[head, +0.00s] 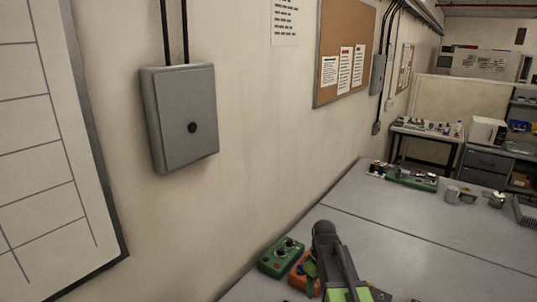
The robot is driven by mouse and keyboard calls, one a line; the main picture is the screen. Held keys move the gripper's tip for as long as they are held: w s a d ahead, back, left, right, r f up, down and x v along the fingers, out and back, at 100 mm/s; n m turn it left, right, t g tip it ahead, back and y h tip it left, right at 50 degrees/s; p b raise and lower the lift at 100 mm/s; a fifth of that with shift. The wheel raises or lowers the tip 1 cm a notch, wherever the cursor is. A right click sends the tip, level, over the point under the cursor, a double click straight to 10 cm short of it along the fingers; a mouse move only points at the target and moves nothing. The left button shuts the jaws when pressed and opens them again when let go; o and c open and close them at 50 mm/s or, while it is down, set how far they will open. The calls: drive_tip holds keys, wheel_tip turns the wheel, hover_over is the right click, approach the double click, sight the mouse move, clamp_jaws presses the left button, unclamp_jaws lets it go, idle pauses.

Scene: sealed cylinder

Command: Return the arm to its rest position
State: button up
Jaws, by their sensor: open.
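Part of my own arm (334,262) rises from the bottom edge, right of the middle. It shows a dark grey rounded joint at the top and bright green parts lower down. My gripper cannot be made out; the arm runs out of the picture at the bottom. No sealed cylinder can be picked out with certainty.
A grey bench (400,250) runs along the wall. A green box with knobs (281,256) and an orange object (303,274) sit close left of my arm. A green board (412,180) and small metal parts (461,195) lie farther back. The middle bench is clear.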

drive_tip(key=shift+m, duration=0.9)
drive_tip(key=s+f+b, duration=0.2)
drive_tip(key=s+f, duration=0.1)
drive_tip(key=s+f+b, duration=0.2)
drive_tip(key=s+f, duration=0.1)
drive_tip(key=shift+f+b, duration=0.35)
drive_tip(key=shift+f, duration=0.05)
drive_tip(key=s+m, duration=0.1)
drive_tip(key=s+f+b, duration=0.1)
drive_tip(key=s, duration=0.1)
drive_tip(key=shift+m, duration=0.4)
drive_tip(key=shift+s+r+m+p, duration=0.35)
drive_tip(key=shift+s+m+p, duration=0.05)
drive_tip(key=shift+s+m, duration=0.3)
drive_tip(key=shift+s+r+m, duration=0.1)
drive_tip(key=shift+s+m, duration=0.05)
drive_tip(key=shift+m, duration=0.35)
drive_tip(key=shift+d+m, duration=0.25)
drive_tip(key=shift+m, duration=0.25)
